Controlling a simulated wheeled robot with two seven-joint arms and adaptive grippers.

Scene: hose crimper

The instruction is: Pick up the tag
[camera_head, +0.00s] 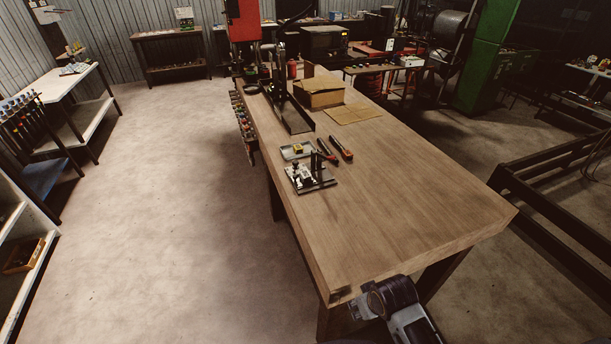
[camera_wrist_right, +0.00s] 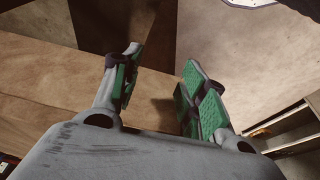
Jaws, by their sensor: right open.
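I cannot pick out the tag for certain. A small yellow-and-dark item (camera_head: 298,148) lies in a small grey tray (camera_head: 287,154) on the workbench (camera_head: 400,205); it is too small to tell what it is. My right gripper (camera_head: 345,296) is at the bench's near corner, far from that tray, partly hidden by my own wrist. In the right wrist view my right gripper (camera_wrist_right: 162,68) shows two green-padded fingers spread apart with nothing between them. My left gripper is not in view.
A black-and-silver fixture (camera_head: 310,178) and two red-handled tools (camera_head: 327,152) (camera_head: 341,148) are near the tray. An open cardboard box (camera_head: 318,95) and a tan sheet (camera_head: 352,113) lie farther back. The bench's near half is clear. Wooden rails (camera_head: 560,195) stand at the right.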

